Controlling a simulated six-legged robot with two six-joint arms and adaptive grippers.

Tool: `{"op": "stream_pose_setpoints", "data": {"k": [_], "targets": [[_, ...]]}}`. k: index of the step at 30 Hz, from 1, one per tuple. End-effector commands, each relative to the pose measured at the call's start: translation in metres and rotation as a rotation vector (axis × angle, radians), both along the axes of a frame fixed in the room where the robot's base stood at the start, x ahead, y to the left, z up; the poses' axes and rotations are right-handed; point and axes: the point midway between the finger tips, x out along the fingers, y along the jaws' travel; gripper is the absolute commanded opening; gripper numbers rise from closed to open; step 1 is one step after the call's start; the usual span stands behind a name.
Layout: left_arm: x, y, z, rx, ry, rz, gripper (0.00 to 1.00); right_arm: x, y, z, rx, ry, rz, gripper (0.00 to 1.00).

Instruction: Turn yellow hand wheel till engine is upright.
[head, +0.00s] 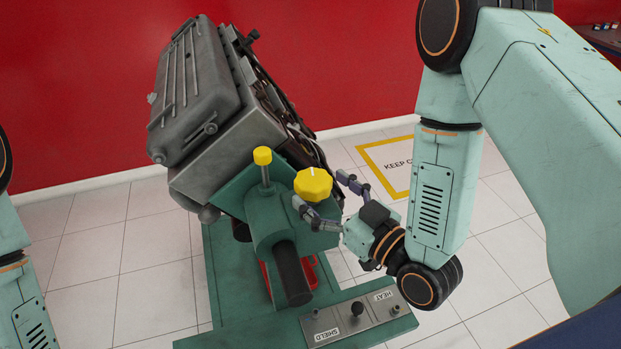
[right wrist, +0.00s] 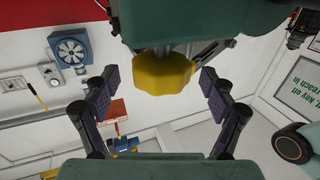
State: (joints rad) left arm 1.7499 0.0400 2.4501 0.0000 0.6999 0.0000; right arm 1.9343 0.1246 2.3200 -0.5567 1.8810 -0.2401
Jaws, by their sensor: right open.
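The grey engine (head: 205,105) is mounted on the green stand (head: 262,215) and is tilted in the head view. My right gripper (head: 319,194) is open, its fingers reaching to either side of the wheel. In the right wrist view (right wrist: 160,82) the wheel sits between the two fingers with gaps on both sides. My left gripper is outside the head view; only part of the left arm shows.
A small yellow knob (head: 263,156) on a post stands just left of the wheel. A dark cylinder (head: 292,273) sticks out from the gearbox. A switch panel (head: 350,313) lies on the base below. A yellow-framed floor sign (head: 390,165) is behind my right arm.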

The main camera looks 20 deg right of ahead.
Motion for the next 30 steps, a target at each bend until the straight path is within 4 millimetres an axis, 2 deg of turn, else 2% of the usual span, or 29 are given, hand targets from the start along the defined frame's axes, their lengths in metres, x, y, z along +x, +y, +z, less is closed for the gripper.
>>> {"op": "stream_pose_setpoints", "data": {"k": [3, 8, 18, 30], "targets": [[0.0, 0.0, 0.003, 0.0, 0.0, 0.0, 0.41, 0.014, 0.008, 0.002, -0.002, -0.004, 0.004, 0.84], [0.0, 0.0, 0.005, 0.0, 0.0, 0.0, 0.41, 0.027, 0.013, 0.001, -0.001, -0.003, 0.0, 0.84], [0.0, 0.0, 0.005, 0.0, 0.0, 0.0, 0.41, 0.032, 0.015, 0.001, 0.002, -0.001, -0.003, 0.84], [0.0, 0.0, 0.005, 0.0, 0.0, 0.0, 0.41, 0.032, 0.015, 0.001, 0.001, -0.001, -0.002, 0.5]]}}
